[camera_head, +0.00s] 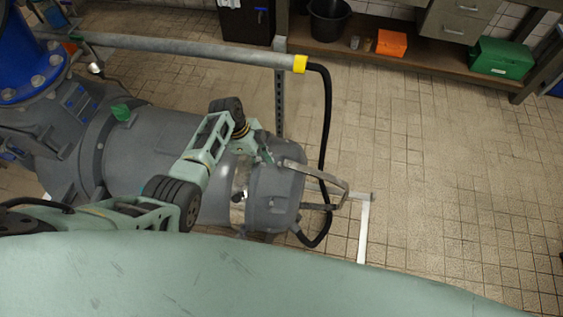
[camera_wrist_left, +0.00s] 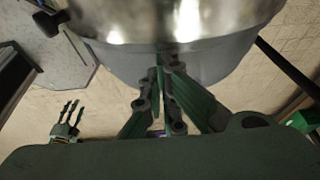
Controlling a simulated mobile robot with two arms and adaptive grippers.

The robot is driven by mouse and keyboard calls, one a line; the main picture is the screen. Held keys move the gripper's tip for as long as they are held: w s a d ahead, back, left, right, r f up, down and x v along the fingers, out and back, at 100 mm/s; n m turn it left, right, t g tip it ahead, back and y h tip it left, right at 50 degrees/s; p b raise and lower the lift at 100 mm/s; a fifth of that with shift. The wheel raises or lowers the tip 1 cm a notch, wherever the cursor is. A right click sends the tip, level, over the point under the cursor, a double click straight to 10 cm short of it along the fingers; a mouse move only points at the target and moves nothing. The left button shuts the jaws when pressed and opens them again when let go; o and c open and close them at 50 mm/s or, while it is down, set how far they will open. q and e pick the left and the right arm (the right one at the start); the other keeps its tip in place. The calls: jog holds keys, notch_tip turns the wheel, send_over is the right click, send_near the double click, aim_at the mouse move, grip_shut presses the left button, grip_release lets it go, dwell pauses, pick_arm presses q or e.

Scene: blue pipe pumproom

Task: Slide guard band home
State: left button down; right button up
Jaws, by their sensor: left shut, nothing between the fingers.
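The guard band (camera_head: 238,211) is a shiny metal strip around the grey pump-motor body, left of its rounded end, in the head view. In the left wrist view the band (camera_wrist_left: 185,20) crosses the top as a polished curved surface, with a black knob (camera_wrist_left: 50,22) at its left. My left gripper (camera_head: 265,157) is above the body just right of the band, partly hidden by its own wrist. Its fingers (camera_wrist_left: 166,58) are closed together, empty, by the band's lower edge; contact is unclear. My right gripper (camera_wrist_left: 70,108) shows small in the wrist view, fingers apart and empty.
The grey motor end (camera_head: 275,190) has a metal bracket (camera_head: 315,175) and a black hose (camera_head: 326,120) beside it. A grey pipe (camera_head: 180,48) runs behind. A shelf holds a black bucket (camera_head: 328,18), an orange box (camera_head: 392,43) and a green box (camera_head: 502,58). Tiled floor at right is clear.

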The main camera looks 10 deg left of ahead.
pick_arm(q)
jog(key=shift+a, duration=0.25)
jog(key=d, duration=0.2)
jog(key=d+r+p, duration=0.1)
jog(key=shift+w+d, duration=0.1)
jog(key=shift+d, duration=0.3)
jog(key=v, duration=0.8)
jog(key=shift+r, duration=0.45)
pick_arm(e)
jog(key=shift+r, duration=0.7)
pick_arm(q)
jog(key=shift+s, duration=0.2)
pick_arm(e)
jog(key=shift+a, duration=0.1)
